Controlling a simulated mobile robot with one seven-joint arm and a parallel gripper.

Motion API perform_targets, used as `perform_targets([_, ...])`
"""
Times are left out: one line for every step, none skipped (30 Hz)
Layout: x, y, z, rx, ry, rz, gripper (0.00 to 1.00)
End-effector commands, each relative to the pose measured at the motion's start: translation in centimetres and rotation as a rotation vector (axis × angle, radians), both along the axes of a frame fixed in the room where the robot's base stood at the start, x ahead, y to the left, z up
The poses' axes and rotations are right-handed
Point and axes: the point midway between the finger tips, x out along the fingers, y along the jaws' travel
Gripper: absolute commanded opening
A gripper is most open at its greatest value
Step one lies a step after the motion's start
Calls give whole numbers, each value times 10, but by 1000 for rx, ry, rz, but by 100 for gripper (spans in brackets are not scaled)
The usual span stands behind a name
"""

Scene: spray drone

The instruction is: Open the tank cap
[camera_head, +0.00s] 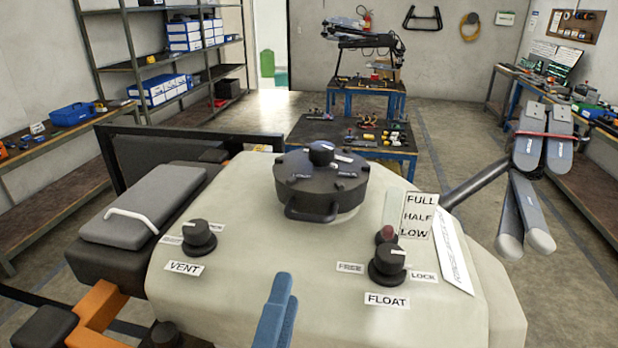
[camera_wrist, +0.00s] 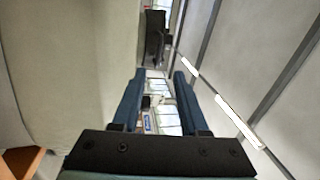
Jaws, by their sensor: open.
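The tank cap (camera_head: 340,191) is a black round lid on top of the pale tank (camera_head: 250,235) in the head view. It sits flat, with a dark handle loop (camera_head: 311,211) at its near edge and a small black knob (camera_head: 321,153) on top. My gripper (camera_head: 281,282) shows as blue fingers at the tank's near side, nearer than the cap and apart from it. In the wrist view my gripper (camera_wrist: 160,78) has its two blue fingers spread with nothing between them. The cap is not recognisable in the wrist view.
The VENT knob (camera_head: 198,237) stands left of the cap and the FLOAT knob (camera_head: 388,264) at the right. A drone arm with folded propellers (camera_head: 528,165) sticks out at the right. A grey padded box (camera_head: 143,205) lies at the left. Work tables (camera_head: 355,140) stand behind.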

Motion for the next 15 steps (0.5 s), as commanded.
perform_targets([-3,1,4,20,5,6,44])
perform_targets([-4,1,3,33,5,7,44])
perform_targets([-5,1,3,46,4,8,44])
perform_targets([-6,1,2,54,4,10,44])
perform_targets([-6,1,1,60,3,10,44])
perform_targets([-6,1,1,65,3,11,44])
perform_targets([-5,1,0,68,2,10,44])
perform_targets([-4,0,0,69,0,10,44])
perform_targets([-2,0,-1,71,-1,9,44])
perform_targets([-1,0,-1,71,-1,9,44])
perform_targets([2,-1,-1,70,-2,8,44])
perform_targets([5,-1,0,71,-4,9,44])
perform_targets([8,-2,0,72,-4,10,44])
perform_targets([10,-3,0,71,-4,8,44])
perform_targets([14,-3,1,71,-4,9,44])
